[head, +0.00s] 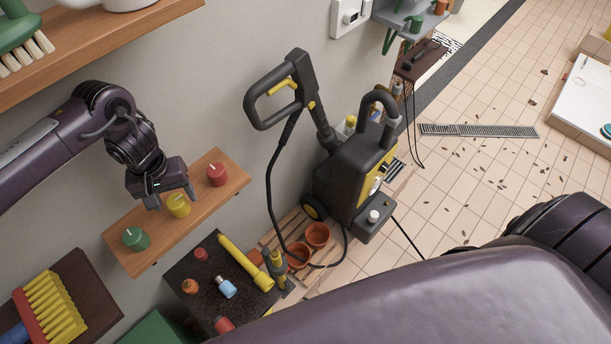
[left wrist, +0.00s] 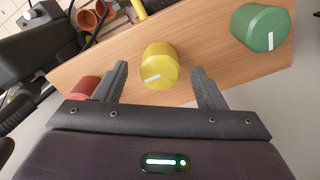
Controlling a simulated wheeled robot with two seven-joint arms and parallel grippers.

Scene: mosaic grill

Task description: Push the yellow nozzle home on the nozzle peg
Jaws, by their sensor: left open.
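The yellow nozzle (head: 179,205) stands on a small wooden wall shelf (head: 222,190), between a red nozzle (head: 217,174) and a green nozzle (head: 135,239). The peg is not visible; I cannot tell how far down the yellow nozzle sits. My left gripper (head: 172,197) is open just above and behind the yellow nozzle. In the left wrist view the yellow nozzle (left wrist: 160,66) shows between and beyond the two spread fingers (left wrist: 162,84), apart from both. The green nozzle is at the upper right there, and the red one is partly hidden behind the left finger. My right gripper is not in view.
A black and yellow pressure washer (head: 355,170) stands right of the shelf. A dark speckled stand (head: 210,270) below holds several small parts and a yellow tube (head: 245,262). A higher shelf (head: 110,38) with a green brush is above my left arm.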

